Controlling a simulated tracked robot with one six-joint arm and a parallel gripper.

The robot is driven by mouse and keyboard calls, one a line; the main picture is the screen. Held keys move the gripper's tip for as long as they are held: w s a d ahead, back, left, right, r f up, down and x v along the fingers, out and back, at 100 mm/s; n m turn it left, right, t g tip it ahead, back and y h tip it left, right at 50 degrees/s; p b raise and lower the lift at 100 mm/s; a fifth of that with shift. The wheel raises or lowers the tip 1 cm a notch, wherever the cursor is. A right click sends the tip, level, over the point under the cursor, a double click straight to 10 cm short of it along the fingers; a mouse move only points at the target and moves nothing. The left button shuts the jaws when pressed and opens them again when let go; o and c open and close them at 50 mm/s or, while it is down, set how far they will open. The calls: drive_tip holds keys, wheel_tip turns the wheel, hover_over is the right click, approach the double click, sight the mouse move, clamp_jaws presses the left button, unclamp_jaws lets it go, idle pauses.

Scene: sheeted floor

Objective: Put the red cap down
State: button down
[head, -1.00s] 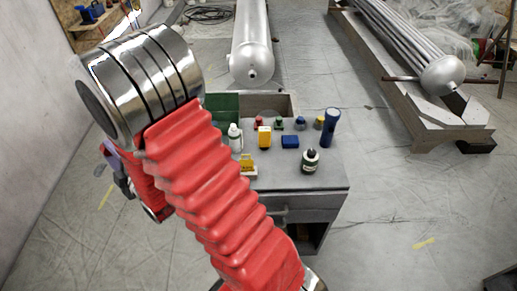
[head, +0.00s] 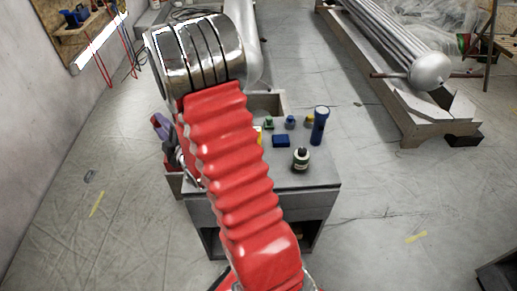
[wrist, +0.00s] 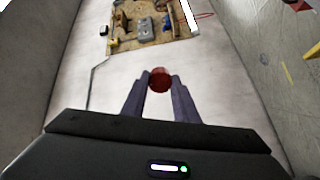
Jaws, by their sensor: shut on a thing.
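In the wrist view my gripper (wrist: 161,78) is shut on the red cap (wrist: 160,83), a small round dark-red piece held between the two grey fingertips. Behind it in that view are the pale wall and a pegboard, with no surface touching the cap. In the head view my red-sleeved arm rises across the middle and mostly hides my gripper; the cap cannot be made out there. The grey workbench (head: 318,177) is below and behind my arm, its left part hidden.
On the bench stand a dark blue flashlight (head: 320,126), a dark bottle (head: 301,160), a blue box (head: 281,141), and small green (head: 269,124), blue (head: 290,122) and yellow (head: 309,121) pieces. The bench's front right top is clear. A pegboard (wrist: 150,25) hangs on the wall.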

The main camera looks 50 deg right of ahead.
drive_tip(key=s+d+h, duration=0.1)
drive_tip(key=s+d, duration=0.4)
drive_tip(key=d, duration=0.3)
drive_tip(key=s+d+f+m+g+h, duration=0.1)
drive_tip(key=s+d+h, duration=0.1)
drive_tip(key=s+d, duration=0.3)
drive_tip(key=s+d+m+h, duration=0.1)
drive_tip(key=s+d, duration=0.4)
drive_tip(key=d, duration=0.6)
drive_tip(key=shift+f, duration=0.35)
drive_tip(key=shift+d, duration=0.1)
drive_tip(key=shift+f, duration=2.9)
drive_tip(key=shift+f, duration=0.1)
drive_tip(key=shift+f, duration=2)
drive_tip(key=shift+f, duration=0.6)
